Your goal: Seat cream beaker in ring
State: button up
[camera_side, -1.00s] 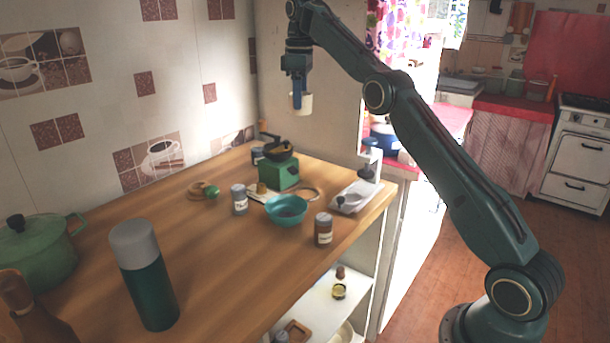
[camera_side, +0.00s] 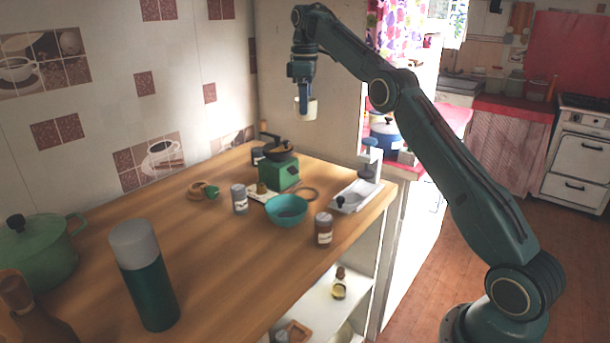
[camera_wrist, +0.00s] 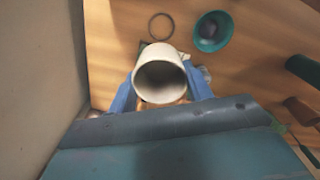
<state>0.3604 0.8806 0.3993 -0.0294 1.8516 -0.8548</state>
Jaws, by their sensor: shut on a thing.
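The cream beaker (camera_side: 307,110) hangs in the air above the far end of the wooden counter. My gripper (camera_side: 301,98) is shut on it. In the wrist view the beaker (camera_wrist: 160,62) shows its open mouth, between the two blue fingers of my gripper (camera_wrist: 160,92). The thin dark ring (camera_side: 307,194) lies flat on the counter, between the teal bowl and a white tray. In the wrist view the ring (camera_wrist: 161,27) shows whole and empty, just above the beaker in the picture. The beaker is well above the ring and apart from it.
The teal bowl (camera_side: 286,215) stands left of the ring. A green grinder (camera_side: 280,173) is behind, and a white tray (camera_side: 352,199) is right, near the counter's edge. Labelled jars (camera_side: 323,229) stand nearby. A tall flask (camera_side: 146,280) and a green pot (camera_side: 38,256) stand at front left.

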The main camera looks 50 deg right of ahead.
aim_at(305, 120)
jog(key=shift+s+f, duration=0.1)
jog(key=shift+f, duration=1.7)
jog(key=shift+a+f, duration=0.1)
jog(key=shift+f, duration=0.75)
notch_tip(305, 120, down, 14)
jog(key=shift+f, duration=0.1)
jog(key=shift+f, duration=2.1)
